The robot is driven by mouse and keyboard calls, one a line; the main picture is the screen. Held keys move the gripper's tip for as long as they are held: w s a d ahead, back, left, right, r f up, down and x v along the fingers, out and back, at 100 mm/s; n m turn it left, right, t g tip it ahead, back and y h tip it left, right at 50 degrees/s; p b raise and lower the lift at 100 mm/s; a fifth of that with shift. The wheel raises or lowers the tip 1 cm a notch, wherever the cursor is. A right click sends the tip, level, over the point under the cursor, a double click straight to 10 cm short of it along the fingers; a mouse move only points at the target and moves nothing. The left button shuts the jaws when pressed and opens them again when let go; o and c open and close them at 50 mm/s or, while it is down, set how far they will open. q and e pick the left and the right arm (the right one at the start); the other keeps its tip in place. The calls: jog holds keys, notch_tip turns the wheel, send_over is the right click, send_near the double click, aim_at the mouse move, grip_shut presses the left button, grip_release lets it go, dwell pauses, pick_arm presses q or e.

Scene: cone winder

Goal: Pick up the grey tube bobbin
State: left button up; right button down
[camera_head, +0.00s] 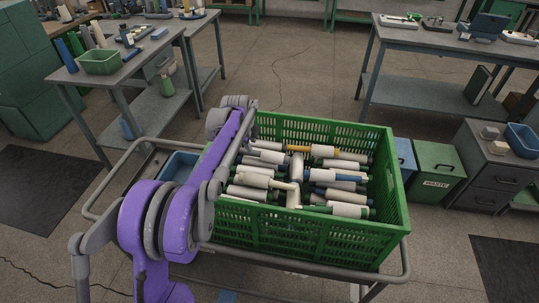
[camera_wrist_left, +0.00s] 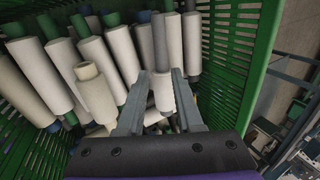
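Bobbins with pale windings fill a green crate (camera_head: 318,238). In the left wrist view a slim greyish tube (camera_wrist_left: 160,42) shows among them beyond the fingers. It looks like the grey tube bobbin, but its lower end is hidden. I cannot pick it out surely in the head view. My left gripper (camera_wrist_left: 160,75) is open, its two fingers apart and pointing into the crate. A short white bobbin (camera_wrist_left: 161,92) shows in the gap between the fingers; I cannot tell whether they touch it. In the head view my purple left arm reaches over the crate's left side. My right gripper is not in view.
The crate walls rise around the bobbins, one close on the right in the left wrist view (camera_wrist_left: 246,70). The crate stands on a trolley with a tubular rail (camera_head: 405,262). A workbench (camera_head: 135,65) stands at the left, another (camera_head: 445,45) at the back right.

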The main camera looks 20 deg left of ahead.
aim_at(256, 153)
pick_arm(q)
jog(key=x, duration=0.8)
jog(key=shift+w+d, duration=0.1)
jog(key=shift+d, duration=0.05)
jog(key=shift+r, duration=0.1)
grip_shut()
